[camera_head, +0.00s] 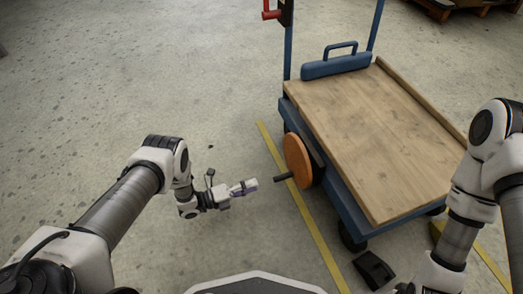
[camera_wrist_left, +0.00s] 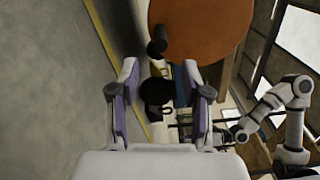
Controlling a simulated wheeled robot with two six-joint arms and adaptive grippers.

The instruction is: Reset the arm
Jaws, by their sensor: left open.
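My left gripper (camera_head: 250,186) is in the middle of the head view, above the floor and to the left of the cart. In the left wrist view its two fingers (camera_wrist_left: 160,100) stand apart with nothing held between them. An orange disc (camera_head: 298,160) with a dark peg-like handle (camera_head: 284,177) is on the cart's left side. The gripper points towards the handle, with a gap between them. The disc also fills the top of the left wrist view (camera_wrist_left: 205,28). My right arm enters at the right of the head view, but its fingertips are not visible.
A cart with a wooden deck (camera_head: 365,130) and blue frame stands at the centre right. A blue case-like piece with a handle (camera_head: 336,66) is at its far end. A dark wedge (camera_head: 374,270) is on the floor by the cart. Yellow lines mark the floor, which is clear on the left.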

